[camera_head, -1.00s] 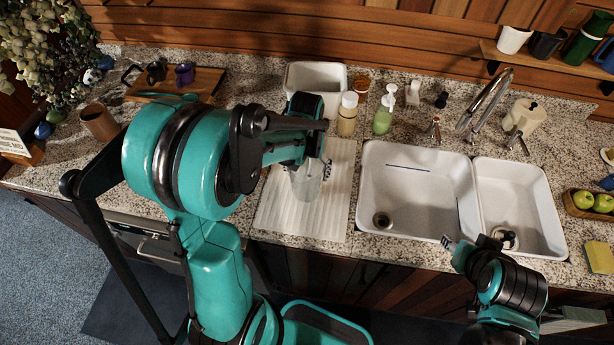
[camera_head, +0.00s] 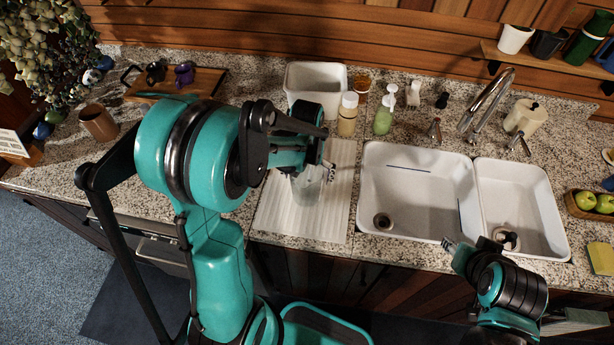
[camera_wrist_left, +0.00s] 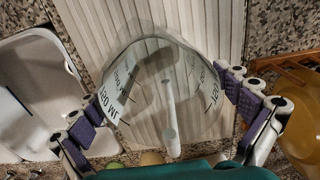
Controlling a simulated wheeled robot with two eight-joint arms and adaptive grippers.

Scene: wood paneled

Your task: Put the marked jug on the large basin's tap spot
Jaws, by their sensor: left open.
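The marked jug (camera_head: 305,192) is clear, with printed lettering on its wall, and stands on the white ribbed drainboard (camera_head: 272,215). In the left wrist view the jug (camera_wrist_left: 150,62) sits between the spread fingers of my left gripper (camera_wrist_left: 165,112), with its pale handle towards my wrist. My left gripper (camera_head: 322,172) is open around the jug; contact is not clear. The large basin (camera_head: 430,215) is the left, wider white sink, empty, with a thin dark line near its back wall. The tap (camera_head: 487,98) rises behind it. My right gripper (camera_head: 452,248) is at the sink's front edge, its fingers unclear.
The small basin (camera_head: 535,205) lies right of the large one. A white tub (camera_head: 315,85), a bottle (camera_head: 347,114) and a green soap dispenser (camera_head: 383,118) stand behind the drainboard. A yellow sponge (camera_head: 600,258) and a fruit tray (camera_head: 585,210) are at the right.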

